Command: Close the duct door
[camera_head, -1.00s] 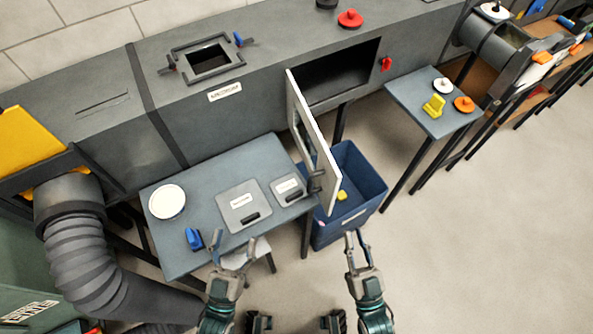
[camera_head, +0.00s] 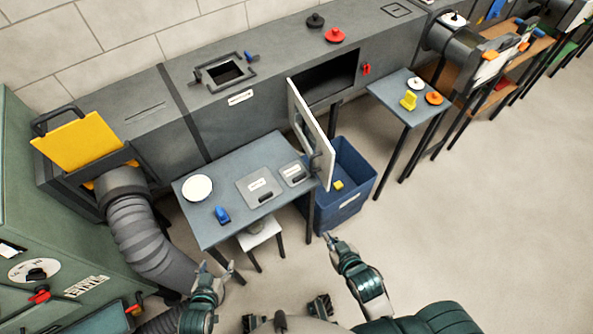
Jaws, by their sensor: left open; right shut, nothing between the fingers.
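The duct door (camera_head: 311,134) is a light panel with a dark window and a handle, swung out wide from the front of the grey duct (camera_head: 228,124). The dark duct opening (camera_head: 330,80) shows behind it. A red latch knob (camera_head: 366,69) sits on the duct wall right of the opening. My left gripper (camera_head: 215,268) is open and empty, in front of the small table. My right gripper (camera_head: 329,238) is shut and empty, in front of the blue bin, below and apart from the door.
A grey table (camera_head: 222,184) with a white disc, a blue object and two panels stands left of the door. A blue bin (camera_head: 350,208) is under and behind the door. A side table (camera_head: 390,86) with small parts stands right. Open floor lies at front right.

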